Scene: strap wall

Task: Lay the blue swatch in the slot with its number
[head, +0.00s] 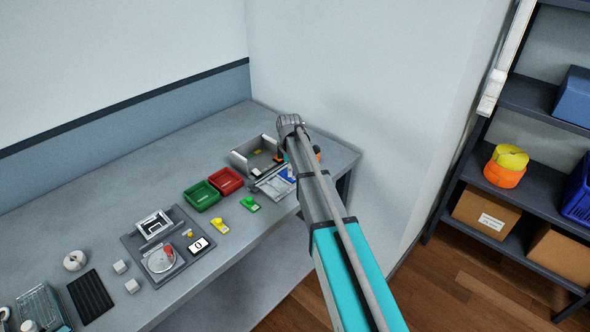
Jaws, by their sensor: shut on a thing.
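My gripper (281,157) is at the far right end of the bench, low by the grey open box, and mostly hidden behind my own arm. It is shut on the blue swatch (291,172), of which only a small blue patch shows beside the arm. A pale slotted rack (270,184) lies just below and left of it, partly covered by the arm. Whether the swatch touches the rack cannot be told. Slot numbers are too small to read. A green swatch (250,204) and a yellow swatch (219,226) lie on the bench to the left.
The grey open box (241,161) stands behind the rack. A red bin (226,180) and a green bin (202,196) stand left of it. A scale-like device (160,259) with a display reading 0 is farther left. A wall rises close behind and right.

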